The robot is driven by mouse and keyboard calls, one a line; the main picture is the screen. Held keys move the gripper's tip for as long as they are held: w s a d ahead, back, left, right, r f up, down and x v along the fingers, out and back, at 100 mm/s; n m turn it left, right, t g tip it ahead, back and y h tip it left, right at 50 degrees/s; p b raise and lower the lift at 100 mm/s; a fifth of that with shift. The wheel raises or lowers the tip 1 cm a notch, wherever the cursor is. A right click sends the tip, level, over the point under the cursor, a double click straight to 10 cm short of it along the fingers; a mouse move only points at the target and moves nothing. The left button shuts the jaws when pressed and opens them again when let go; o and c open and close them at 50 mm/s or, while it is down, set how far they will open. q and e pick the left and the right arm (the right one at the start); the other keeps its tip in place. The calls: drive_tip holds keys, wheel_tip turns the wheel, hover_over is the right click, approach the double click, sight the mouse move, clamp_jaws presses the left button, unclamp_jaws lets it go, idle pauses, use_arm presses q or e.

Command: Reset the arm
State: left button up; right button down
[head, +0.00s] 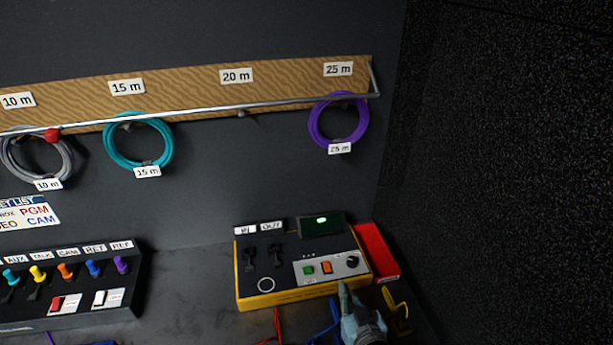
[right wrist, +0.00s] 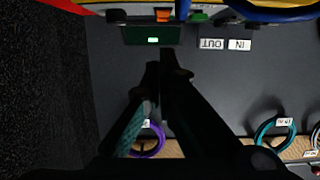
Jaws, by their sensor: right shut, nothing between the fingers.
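My right gripper (head: 346,291) is at the bottom of the head view, in front of the yellow-edged tester box (head: 290,284). Its fingers point up toward the box's front right edge; I cannot tell whether they touch it. In the right wrist view the two dark fingers (right wrist: 160,72) are together, with nothing between them. The tester box has a lit green screen (head: 321,221), a green button, an orange switch and a black knob. Its screen also shows in the right wrist view (right wrist: 152,36). My left gripper is not in view.
A red tray (head: 377,251) stands right of the tester box. Red, blue and yellow cables lie in front. Purple (head: 338,121), teal (head: 138,141) and grey coils hang on the rail. A patch panel (head: 70,292) sits at left. A dark wall (head: 510,180) closes the right side.

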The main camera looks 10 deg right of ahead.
drive_tip(key=s+d+f+g+h, duration=0.1)
drive_tip(key=s+d+g, duration=0.25)
drive_tip(key=s, duration=0.55)
drive_tip(key=s+d+f+g, duration=0.15)
drive_tip(key=s+g, duration=0.25)
drive_tip(key=s, duration=0.4)
drive_tip(key=s+d+g+h, duration=0.1)
drive_tip(key=s+d+g, duration=0.25)
drive_tip(key=s, duration=0.55)
wheel_tip(320, 180, down, 22)
drive_tip(key=s+d+g+b, duration=0.1)
drive_tip(key=s+g+b, duration=0.1)
drive_tip(key=s+f, duration=1.2)
drive_tip(key=s, duration=0.1)
drive_tip(key=shift+d+f+g+b, duration=0.3)
drive_tip(key=shift+f+b, duration=0.1)
drive_tip(key=shift+s, duration=0.1)
